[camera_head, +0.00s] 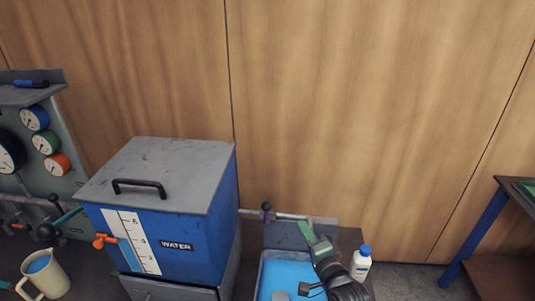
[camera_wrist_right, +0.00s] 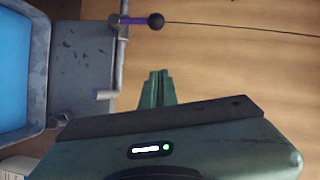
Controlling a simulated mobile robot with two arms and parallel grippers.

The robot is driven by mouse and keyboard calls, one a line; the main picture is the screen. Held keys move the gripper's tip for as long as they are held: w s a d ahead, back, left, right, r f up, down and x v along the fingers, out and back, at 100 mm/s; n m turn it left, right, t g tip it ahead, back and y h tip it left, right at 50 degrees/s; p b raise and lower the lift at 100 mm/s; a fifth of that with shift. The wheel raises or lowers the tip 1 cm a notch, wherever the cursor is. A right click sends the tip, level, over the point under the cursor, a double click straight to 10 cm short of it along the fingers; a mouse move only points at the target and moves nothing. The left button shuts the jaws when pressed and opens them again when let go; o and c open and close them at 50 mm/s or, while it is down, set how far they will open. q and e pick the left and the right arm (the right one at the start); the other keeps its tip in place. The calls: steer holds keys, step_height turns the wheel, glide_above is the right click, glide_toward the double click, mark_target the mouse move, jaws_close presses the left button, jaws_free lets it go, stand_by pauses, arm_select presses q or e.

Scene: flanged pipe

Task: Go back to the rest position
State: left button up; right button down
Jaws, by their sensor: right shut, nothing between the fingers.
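My right gripper (camera_head: 306,231) is green and shows at the bottom of the head view, over the right side of a basin of blue water (camera_head: 284,272). Its fingers are together and hold nothing. In the right wrist view its fingertips (camera_wrist_right: 157,80) show closed against the wooden wall, beside the grey ledge and pipe. My left gripper is not in view. A pipe with a purple-handled valve (camera_head: 266,208) runs behind the basin; the valve also shows in the right wrist view (camera_wrist_right: 140,21).
A blue water tank (camera_head: 195,240) with a grey lid stands left of the basin. A jug (camera_head: 45,277) of blue liquid and a gauge panel (camera_head: 65,190) are farther left. A white bottle (camera_head: 360,266) stands close right of my right arm. A table (camera_head: 488,220) is at far right.

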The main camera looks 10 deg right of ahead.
steer(key=s+a+f+n+g, duration=0.1)
steer(key=s+f+n+g, duration=0.25)
steer(key=s, duration=0.35)
steer(key=s+f+n+g, duration=0.3)
steer(key=s+f+n, duration=0.15)
steer(key=s, duration=0.35)
steer(key=s+d+n+g+h, duration=0.2)
steer(key=s+n+g, duration=0.55)
steer(key=s, duration=1.05)
step_height(320, 180, down, 27)
steer(key=s, duration=0.1)
steer(key=s+d+f+g+b, duration=0.1)
steer(key=s+d+f, duration=0.2)
steer(key=s+f, duration=1.4)
steer(key=shift+f+n+g, duration=0.2)
steer(key=shift+n+g, duration=0.1)
steer(key=shift+n, duration=0.15)
steer(key=shift+s, duration=0.1)
